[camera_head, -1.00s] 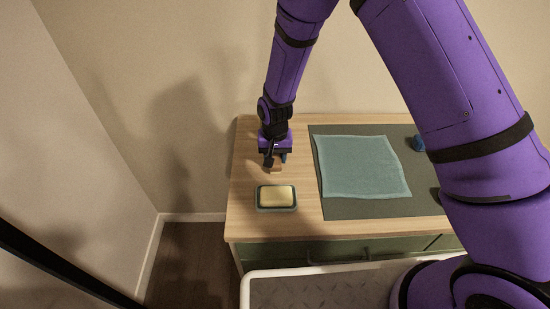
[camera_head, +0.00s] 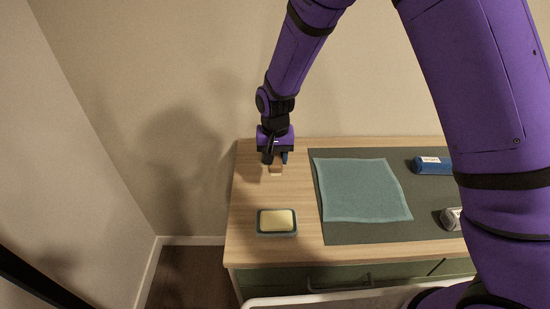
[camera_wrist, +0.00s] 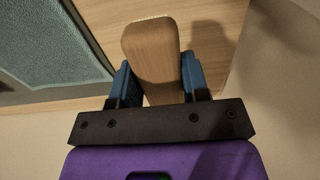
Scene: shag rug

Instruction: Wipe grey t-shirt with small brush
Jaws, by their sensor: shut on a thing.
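My gripper (camera_head: 275,158) is above the left back part of the table, its fingers shut on the small brush (camera_wrist: 152,52). The brush has a pale wooden body, which also shows below the fingers in the head view (camera_head: 275,171). A thin pale strip, perhaps bristles, shows along its far edge. The brush's shadow falls to its side on the wood; it looks raised, though its height is hard to tell. The t-shirt (camera_head: 362,190) looks like a flat teal-grey square of cloth, right of my gripper. Its edge also shows at upper left in the wrist view (camera_wrist: 58,45).
The cloth lies on a dark mat (camera_head: 350,234) on the wooden table (camera_head: 305,238). A dish (camera_head: 277,234) holding a yellow bar of soap (camera_head: 277,220) stands left of the mat. A blue packet (camera_head: 432,165) and a small grey item (camera_head: 452,218) are at right, partly behind my arm.

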